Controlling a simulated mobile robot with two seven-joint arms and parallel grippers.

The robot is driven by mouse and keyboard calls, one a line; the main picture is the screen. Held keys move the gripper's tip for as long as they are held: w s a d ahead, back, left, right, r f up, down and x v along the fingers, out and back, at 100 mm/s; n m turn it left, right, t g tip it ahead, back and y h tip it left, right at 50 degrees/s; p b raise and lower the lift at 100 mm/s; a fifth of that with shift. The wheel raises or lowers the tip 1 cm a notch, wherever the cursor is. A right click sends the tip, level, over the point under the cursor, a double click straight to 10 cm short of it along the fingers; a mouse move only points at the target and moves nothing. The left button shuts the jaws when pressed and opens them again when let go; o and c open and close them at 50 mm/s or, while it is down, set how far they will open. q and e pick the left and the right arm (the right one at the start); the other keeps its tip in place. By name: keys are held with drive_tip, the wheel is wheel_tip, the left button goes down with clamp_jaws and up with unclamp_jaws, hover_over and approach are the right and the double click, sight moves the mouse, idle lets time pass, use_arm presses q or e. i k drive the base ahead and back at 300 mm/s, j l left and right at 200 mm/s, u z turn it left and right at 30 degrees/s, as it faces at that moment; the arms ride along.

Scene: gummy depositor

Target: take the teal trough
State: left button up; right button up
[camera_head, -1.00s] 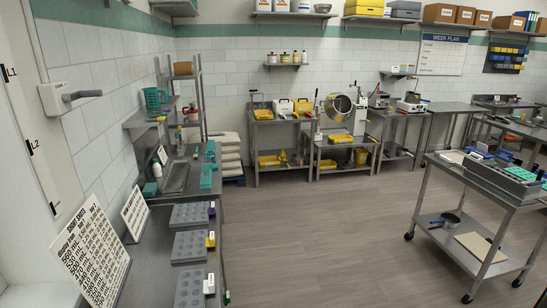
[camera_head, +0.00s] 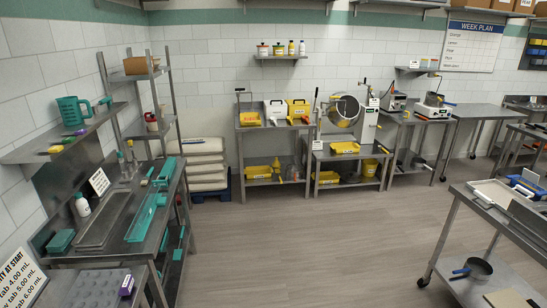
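A long teal trough (camera_head: 146,222) lies on the steel counter at the left, along the counter's right side, next to a shallow steel tray. A further teal piece (camera_head: 166,171) lies just behind it on the same counter. Neither of my grippers shows in the head view, and nothing is seen touching the trough.
A steel tray (camera_head: 104,219), a white bottle (camera_head: 82,205) and a small teal box (camera_head: 61,241) share the counter. A teal jug (camera_head: 71,111) stands on the wall shelf above. A grey mould tray (camera_head: 95,290) is in front. The floor (camera_head: 290,245) is clear; a steel trolley (camera_head: 500,215) stands right.

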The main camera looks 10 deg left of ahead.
sight(137, 231)
drive_tip(key=i+j+u, duration=0.2)
drive_tip(key=i+u, duration=0.2)
drive_tip(key=i, duration=0.7)
drive_tip(key=i+l+u, duration=0.15)
drive_tip(key=i+u, duration=0.25)
drive_tip(key=i, duration=0.7)
drive_tip(key=i+u, duration=0.45)
drive_tip(key=i+l+u, duration=0.1)
drive_tip(key=u, duration=0.35)
drive_tip(key=i+l+u, duration=0.3)
drive_tip(key=u, duration=0.15)
drive_tip(key=i+l+u, duration=0.35)
drive_tip(key=u, duration=0.15)
drive_tip(key=i+l+u, duration=0.2)
drive_tip(key=l+u, duration=0.25)
drive_tip(key=i+l+u, duration=0.2)
drive_tip(key=u, duration=0.2)
drive_tip(key=i+l+u, duration=0.15)
drive_tip(key=l+u, duration=0.3)
drive_tip(key=i+l+u, duration=0.1)
drive_tip(key=l+u, duration=0.3)
drive_tip(key=j, duration=0.1)
